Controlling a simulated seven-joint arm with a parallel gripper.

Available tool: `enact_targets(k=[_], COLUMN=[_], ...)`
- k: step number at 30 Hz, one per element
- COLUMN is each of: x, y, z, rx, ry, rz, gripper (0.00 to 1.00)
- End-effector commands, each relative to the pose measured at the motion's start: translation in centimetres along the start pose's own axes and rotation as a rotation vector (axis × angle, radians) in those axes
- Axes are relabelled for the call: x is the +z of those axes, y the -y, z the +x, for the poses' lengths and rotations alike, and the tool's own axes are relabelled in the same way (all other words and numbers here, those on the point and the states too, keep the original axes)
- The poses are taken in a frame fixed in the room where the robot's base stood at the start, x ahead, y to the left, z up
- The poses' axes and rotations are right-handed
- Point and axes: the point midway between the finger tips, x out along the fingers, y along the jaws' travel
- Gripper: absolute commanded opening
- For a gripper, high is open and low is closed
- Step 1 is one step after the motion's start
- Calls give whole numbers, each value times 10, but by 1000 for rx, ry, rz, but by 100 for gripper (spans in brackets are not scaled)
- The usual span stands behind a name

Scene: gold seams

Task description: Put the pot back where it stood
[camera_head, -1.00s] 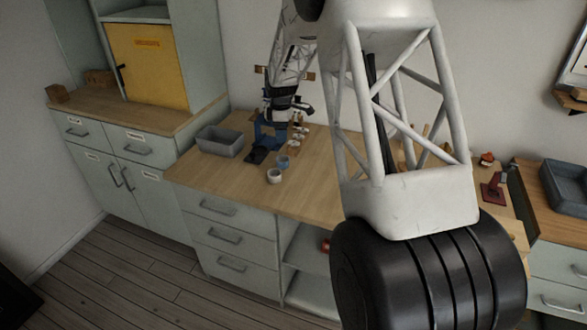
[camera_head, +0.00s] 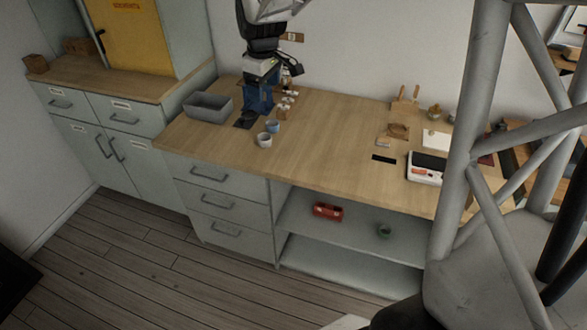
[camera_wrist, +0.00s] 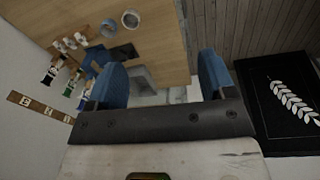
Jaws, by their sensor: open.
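My gripper (camera_head: 257,97) points down over the back left of the wooden counter (camera_head: 330,135). Its two blue fingers are apart in the wrist view (camera_wrist: 162,78), with nothing held between them. Two small round vessels stand in front of it: a whitish one (camera_head: 264,140) and a bluish one (camera_head: 272,127). They also show in the wrist view, the whitish one (camera_wrist: 130,18) beside the bluish one (camera_wrist: 108,28). A small black mat (camera_head: 244,122) lies left of them. A green pot-like vessel (camera_head: 384,231) stands on the open shelf. I cannot tell which is the pot.
A grey bin (camera_head: 208,106) stands left of my gripper. Small jars (camera_head: 287,101) stand close on its right. A white scale-like device (camera_head: 425,168) and a black strip (camera_head: 384,158) lie further right. A red item (camera_head: 328,211) is on the shelf. The counter's middle is clear.

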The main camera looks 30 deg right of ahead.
Motion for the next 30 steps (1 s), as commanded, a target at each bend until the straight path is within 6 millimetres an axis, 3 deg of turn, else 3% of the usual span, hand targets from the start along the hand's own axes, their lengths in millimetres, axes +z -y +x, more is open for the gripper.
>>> enact_targets(k=[3, 15, 30], x=[19, 88, 179], y=[29, 118, 219], z=[-17, -50, -53], rx=[11, 31, 39], ry=[-13, -54, -112], rz=[65, 299, 582], gripper=[76, 76, 76])
